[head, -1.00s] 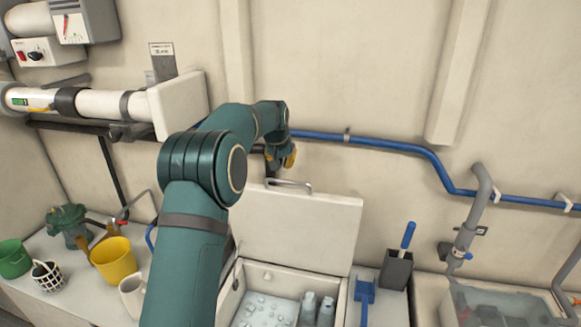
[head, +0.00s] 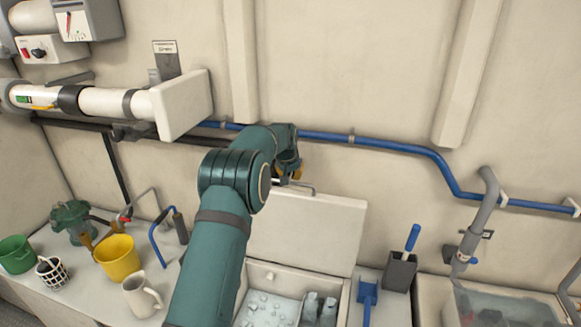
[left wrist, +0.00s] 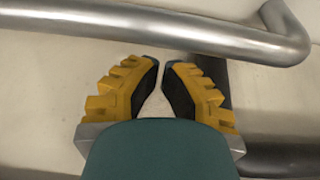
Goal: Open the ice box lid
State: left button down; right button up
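The ice box lid (head: 305,230) stands raised, close to upright, behind the ice box (head: 258,270). The box is open, with ice and grey containers inside. The lid's metal handle (head: 300,187) is along its top edge, and a metal bar, likely this handle (left wrist: 160,28), crosses the top of the left wrist view. My left gripper (head: 293,172) is just above the handle. In the left wrist view its yellow-backed fingers (left wrist: 161,64) are nearly together with nothing between them, and their tips are short of the bar. My right gripper is not in view.
A blue pipe (head: 400,147) runs along the wall behind the gripper. A yellow bucket (head: 117,258) and a white jug (head: 140,295) stand on the left counter. A blue scoop (head: 367,292) and a grey holder (head: 399,272) are right of the box.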

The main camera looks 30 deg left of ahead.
pick_arm(q)
jog(key=shift+s+d+f, duration=0.1)
jog(key=shift+s+d, duration=0.15)
jog(key=shift+s, duration=0.6)
jog(key=shift+s+d+f, duration=0.1)
jog(key=shift+s+d, duration=0.1)
jog(key=shift+s, duration=0.65)
